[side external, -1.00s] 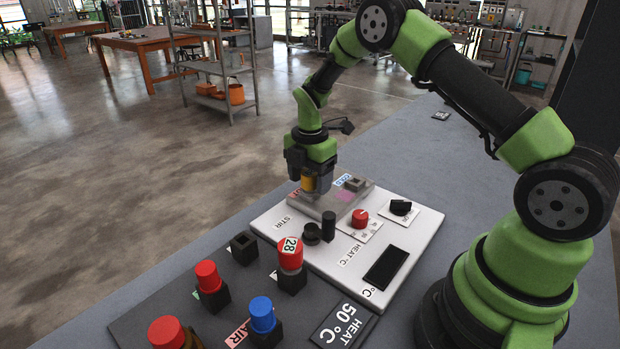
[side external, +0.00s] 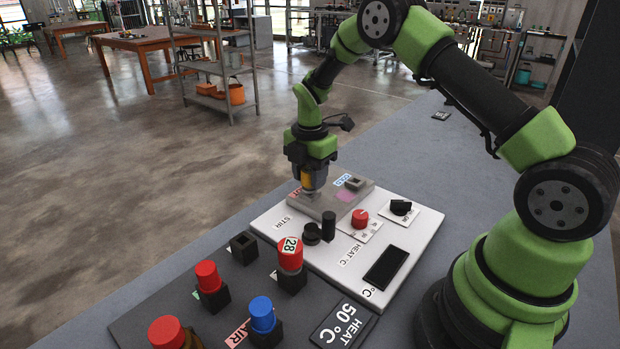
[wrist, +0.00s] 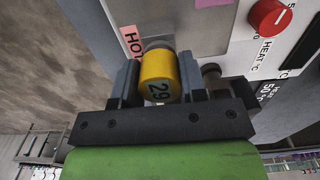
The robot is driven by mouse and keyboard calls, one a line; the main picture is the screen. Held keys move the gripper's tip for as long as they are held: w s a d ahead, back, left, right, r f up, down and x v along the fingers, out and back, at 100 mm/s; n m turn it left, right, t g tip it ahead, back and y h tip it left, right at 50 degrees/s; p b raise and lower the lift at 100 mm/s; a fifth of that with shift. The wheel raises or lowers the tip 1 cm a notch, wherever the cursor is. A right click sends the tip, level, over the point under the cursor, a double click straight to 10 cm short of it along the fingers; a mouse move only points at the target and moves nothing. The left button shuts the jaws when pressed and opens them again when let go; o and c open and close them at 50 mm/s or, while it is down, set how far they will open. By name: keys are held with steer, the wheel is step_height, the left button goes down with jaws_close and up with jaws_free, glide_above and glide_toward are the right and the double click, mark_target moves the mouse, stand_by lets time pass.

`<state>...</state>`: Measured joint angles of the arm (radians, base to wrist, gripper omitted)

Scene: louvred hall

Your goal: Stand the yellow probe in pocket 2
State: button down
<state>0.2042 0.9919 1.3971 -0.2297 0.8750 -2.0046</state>
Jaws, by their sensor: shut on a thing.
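The yellow probe (side external: 307,180), marked 29 in the wrist view (wrist: 157,76), is between the fingers of my gripper (side external: 313,184). In the wrist view my gripper (wrist: 158,84) is shut on its yellow cap from both sides. It is over the left end of the raised grey block (side external: 327,204), by the red HOT label (wrist: 131,42). The probe's lower end is hidden, so I cannot tell whether it is in a pocket there. A dark square socket (side external: 354,183) shows at the block's COLD end. No pocket number is readable.
The block sits on a white hotplate (side external: 405,262) with a red knob (side external: 360,218) and black posts (side external: 328,226). In front, a dark board holds a red cap marked 28 (side external: 290,254), other red caps, a blue cap (side external: 262,314) and an empty black holder (side external: 243,248).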

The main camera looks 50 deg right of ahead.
steer(key=shift+r, duration=4.75)
steer(key=w+a+n, duration=0.1)
steer(key=a+n, duration=0.2)
steer(key=a, duration=0.6)
steer(key=n, duration=0.3)
glide_above(244, 248)
steer(key=w+d, duration=0.1)
steer(key=w, duration=0.1)
step_height(244, 248, down, 6)
steer(key=shift+s, duration=0.15)
steer(key=shift+f, duration=1.8)
